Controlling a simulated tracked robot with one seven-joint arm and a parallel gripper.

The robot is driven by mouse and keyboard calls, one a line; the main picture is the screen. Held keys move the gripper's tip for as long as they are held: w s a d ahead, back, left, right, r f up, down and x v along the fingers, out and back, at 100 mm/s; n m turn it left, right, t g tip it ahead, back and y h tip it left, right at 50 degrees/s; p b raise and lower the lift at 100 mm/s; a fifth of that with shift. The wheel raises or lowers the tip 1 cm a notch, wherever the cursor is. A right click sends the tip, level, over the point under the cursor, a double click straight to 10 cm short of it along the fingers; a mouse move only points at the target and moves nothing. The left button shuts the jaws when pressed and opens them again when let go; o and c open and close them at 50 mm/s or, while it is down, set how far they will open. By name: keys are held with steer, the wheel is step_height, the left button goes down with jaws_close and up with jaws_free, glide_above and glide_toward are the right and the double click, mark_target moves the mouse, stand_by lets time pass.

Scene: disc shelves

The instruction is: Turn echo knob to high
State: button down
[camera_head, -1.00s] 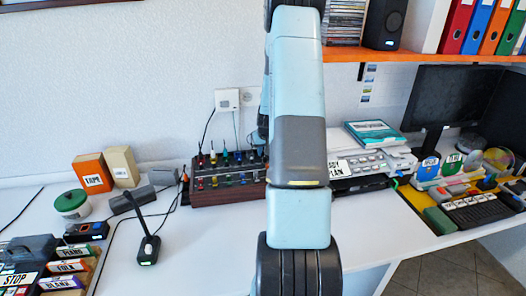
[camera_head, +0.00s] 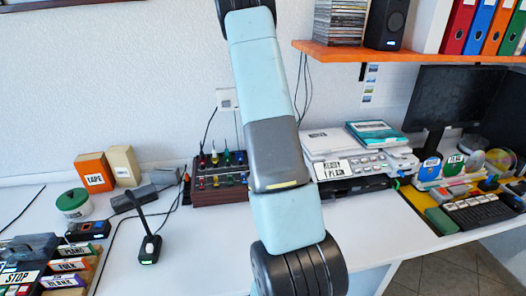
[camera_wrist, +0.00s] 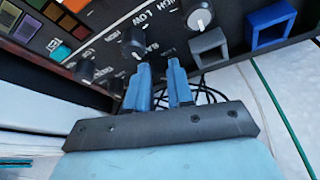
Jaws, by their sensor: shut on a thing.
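In the wrist view my gripper (camera_wrist: 164,72) reaches from the bottom toward a dark control panel, its two blue fingers close together. It is shut on a small dark knob that the fingers mostly hide. A black knob (camera_wrist: 133,42) stands just beyond the left fingertip, beside lettering that includes HIGH and LOW. A knob with a pale cap (camera_wrist: 200,16) is further right. I cannot read an ECHO label, so I cannot tell which knob is the echo one. The head view shows a wood-sided mixer (camera_head: 222,198) left of my arm; my gripper does not show there.
A grey bracket (camera_wrist: 209,45) and a blue bracket (camera_wrist: 270,25) stand along the panel edge, with black cables below. In the head view a desk microphone (camera_head: 149,245) stands in front of the mixer, and a printer (camera_head: 335,150) is on the right.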

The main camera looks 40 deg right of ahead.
steer(key=shift+w+a+m, duration=0.25)
steer(key=shift+a+m, duration=0.1)
steer(key=shift+m, duration=0.15)
steer(key=shift+m+g, duration=0.3)
steer(key=c, duration=1)
jaws_free()
steer(key=shift+d, duration=0.1)
steer(key=shift+r, duration=0.1)
steer(key=v, duration=1.3)
steer(key=shift+s+a, duration=0.2)
steer(key=shift+s, duration=0.05)
steer(key=shift+r, duration=0.15)
